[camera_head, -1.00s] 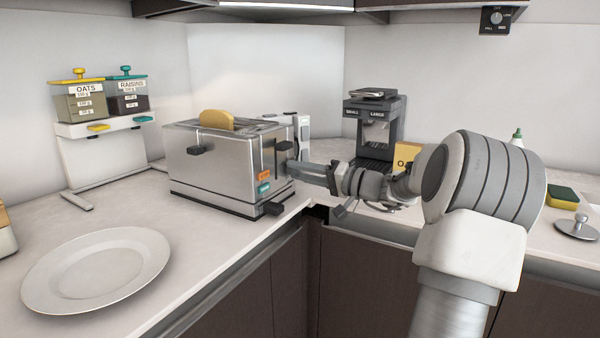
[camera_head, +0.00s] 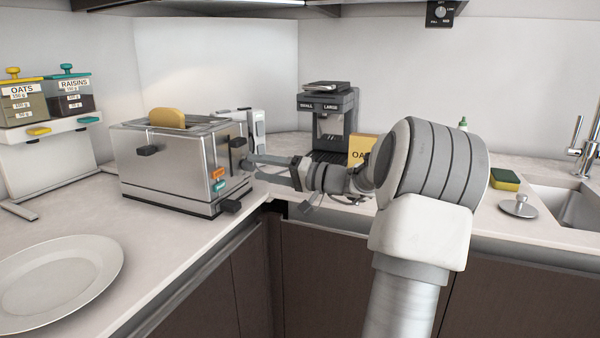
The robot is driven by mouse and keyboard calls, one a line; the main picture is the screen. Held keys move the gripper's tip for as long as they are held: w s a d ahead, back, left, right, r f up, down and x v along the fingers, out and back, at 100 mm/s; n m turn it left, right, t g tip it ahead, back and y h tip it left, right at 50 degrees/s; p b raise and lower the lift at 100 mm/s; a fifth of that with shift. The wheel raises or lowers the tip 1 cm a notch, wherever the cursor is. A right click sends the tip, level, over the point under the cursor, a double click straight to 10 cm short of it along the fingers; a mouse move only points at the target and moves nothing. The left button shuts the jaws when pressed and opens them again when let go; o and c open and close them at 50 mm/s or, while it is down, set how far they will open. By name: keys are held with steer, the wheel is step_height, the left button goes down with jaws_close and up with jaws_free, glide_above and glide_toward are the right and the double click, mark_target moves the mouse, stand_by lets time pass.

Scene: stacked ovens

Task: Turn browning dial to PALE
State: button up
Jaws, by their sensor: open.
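A silver toaster (camera_head: 170,168) stands on the counter left of centre, with a bread slice (camera_head: 167,118) showing in its top. Its right end face is turned partly toward me and carries a dark knob-like part (camera_head: 238,143), an orange button (camera_head: 217,173), a teal button (camera_head: 219,187) and a low black lever (camera_head: 230,206). I cannot tell which part is the browning dial, and no PALE marking is readable. My gripper (camera_head: 252,167) is open, its two fingers apart and pointing left at this end face. Whether they touch the toaster is unclear.
A white plate (camera_head: 60,283) lies on the counter at front left. The oats and raisins dispenser (camera_head: 50,150) stands behind it. A dark coffee machine (camera_head: 328,113) and a yellow box (camera_head: 361,149) stand behind my arm. A sink (camera_head: 570,205) is at the right.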

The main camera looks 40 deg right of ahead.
steer(key=p+v, duration=0.3)
steer(key=v, duration=1.2)
steer(key=shift+s, duration=0.3)
steer(key=shift+d+r, duration=0.1)
